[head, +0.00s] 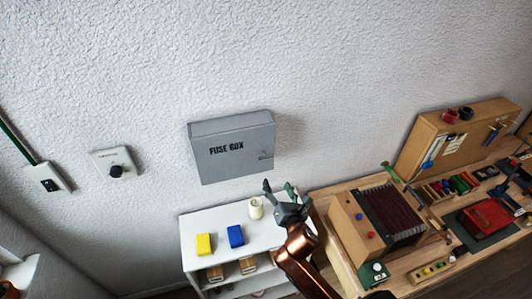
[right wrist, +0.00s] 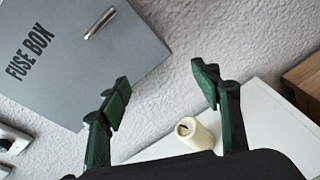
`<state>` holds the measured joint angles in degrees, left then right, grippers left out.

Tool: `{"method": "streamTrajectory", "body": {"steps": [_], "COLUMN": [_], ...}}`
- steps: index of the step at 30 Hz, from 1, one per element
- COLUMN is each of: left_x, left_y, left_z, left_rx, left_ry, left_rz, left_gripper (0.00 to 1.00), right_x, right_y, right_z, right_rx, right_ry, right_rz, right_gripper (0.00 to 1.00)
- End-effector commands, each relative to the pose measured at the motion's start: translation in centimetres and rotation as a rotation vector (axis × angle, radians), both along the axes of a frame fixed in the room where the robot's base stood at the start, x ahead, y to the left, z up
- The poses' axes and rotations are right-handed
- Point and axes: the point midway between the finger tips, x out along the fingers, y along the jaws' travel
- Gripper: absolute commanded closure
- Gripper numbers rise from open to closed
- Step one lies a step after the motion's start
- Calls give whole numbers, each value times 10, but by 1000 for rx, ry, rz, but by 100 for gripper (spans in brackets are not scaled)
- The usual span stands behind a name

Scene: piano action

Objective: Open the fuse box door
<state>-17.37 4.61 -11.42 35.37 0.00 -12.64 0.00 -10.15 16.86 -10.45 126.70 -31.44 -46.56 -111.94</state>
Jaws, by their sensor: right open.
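The grey fuse box (head: 230,148) hangs on the white wall with its door shut; black letters read FUSE BOX. A small metal handle (head: 265,155) sits at the right side of the door, and it also shows in the right wrist view (right wrist: 100,23). My right gripper (head: 278,187) is below and slightly right of the box, pointing up at the wall. In the right wrist view its green fingers (right wrist: 162,85) are open and empty, apart from the handle, which lies above the left finger.
A white shelf (head: 205,222) below the box holds a yellow block (head: 204,244), a blue block (head: 236,236) and a cream candle-like cylinder (head: 256,208). A cluttered wooden workbench (head: 345,272) stands at right. A dial plate (head: 115,162) and a switch (head: 48,178) are on the wall.

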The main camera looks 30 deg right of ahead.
Motion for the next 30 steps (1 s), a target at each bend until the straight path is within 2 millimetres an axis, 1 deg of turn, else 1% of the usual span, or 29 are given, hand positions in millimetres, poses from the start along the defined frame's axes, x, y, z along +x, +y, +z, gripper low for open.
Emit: {"method": "streamTrajectory", "body": {"steps": [1, 3, 6, 8, 11, 13, 18, 22, 27, 30], "left_x": [2, 5, 8, 8, 8, 8, 7, 7, 6, 6], "left_y": [0, -1, -1, -1, -2, -2, -2, -2, -2, -2], "left_z": [5, 8, 10, 11, 12, 14, 20, 23, 25, 25], "left_rx": [0, -1, -1, -1, -2, -2, -2, -2, -2, -2], "left_ry": [-3, -6, -10, -11, -11, -11, -10, -9, -8, -8], "left_rz": [0, -1, -1, -1, -1, -1, -1, -1, -2, -2], "left_gripper": [60, 60, 60, 60, 60, 60, 60, 60, 60, 60], "right_x": [5, 8, 10, 12, 18, 27, 54, 71, 84, 87], "right_y": [5, 10, 15, 17, 16, 15, 8, 4, 0, 0], "right_z": [28, 54, 78, 85, 89, 90, 90, 89, 89, 88], "right_rx": [-112, -254, -388, -431, -460, -462, -458, -456, -458, -458], "right_ry": [-24, -46, -64, -72, -73, -74, -73, -72, -72, -72], "right_rz": [29, 57, 76, 82, 84, 84, 83, 83, 83, 83], "right_gripper": [42, 42, 42, 42, 42, 42, 42, 42, 42, 42]}}
